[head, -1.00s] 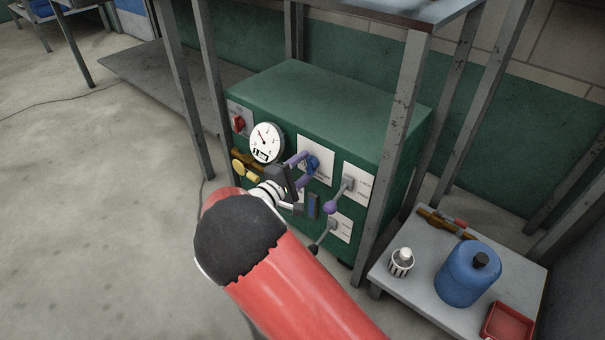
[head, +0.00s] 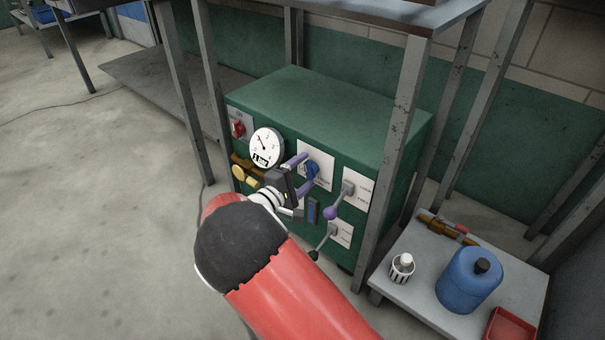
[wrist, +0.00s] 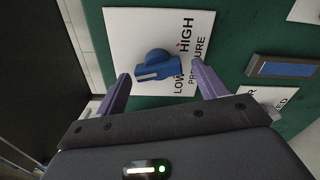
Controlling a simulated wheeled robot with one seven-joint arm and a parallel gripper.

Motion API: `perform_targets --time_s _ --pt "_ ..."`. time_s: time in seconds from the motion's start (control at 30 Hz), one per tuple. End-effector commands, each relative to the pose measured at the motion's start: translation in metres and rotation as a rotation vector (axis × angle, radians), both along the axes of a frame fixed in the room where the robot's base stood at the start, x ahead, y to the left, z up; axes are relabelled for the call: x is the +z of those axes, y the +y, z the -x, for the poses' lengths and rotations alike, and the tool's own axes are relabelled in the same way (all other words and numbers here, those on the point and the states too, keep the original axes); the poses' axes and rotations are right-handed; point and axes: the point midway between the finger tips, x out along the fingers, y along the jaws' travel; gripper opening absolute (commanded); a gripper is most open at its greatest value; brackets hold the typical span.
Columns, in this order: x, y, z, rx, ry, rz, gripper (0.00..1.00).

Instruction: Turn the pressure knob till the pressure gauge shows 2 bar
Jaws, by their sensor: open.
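The blue pressure knob (wrist: 155,66) sits on a white plate marked LOW, HIGH and PRESSURE in the wrist view. It also shows in the head view (head: 312,170), partly behind my gripper. My gripper (wrist: 160,82) is open, with one purple finger on each side of the knob and visible space between. I cannot tell whether either finger touches it. The round white pressure gauge (head: 266,147) is on the green cabinet's front, up and left of my gripper. Its needle points to the upper left; the numbers are too small to read.
A red switch (head: 238,129) and a yellow valve handle (head: 243,172) are left on the green cabinet (head: 330,105). A purple-ended lever (head: 331,213) is close right of my gripper. A table leg (head: 399,150) stands before the cabinet. A blue canister (head: 466,283) stands lower right.

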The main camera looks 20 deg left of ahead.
Motion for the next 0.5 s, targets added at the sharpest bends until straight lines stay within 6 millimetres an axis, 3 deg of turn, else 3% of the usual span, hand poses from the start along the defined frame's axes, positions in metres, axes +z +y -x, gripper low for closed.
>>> perform_targets --time_s 0.5 --pt "0.000 0.028 0.065 0.003 0.001 0.001 0.71"
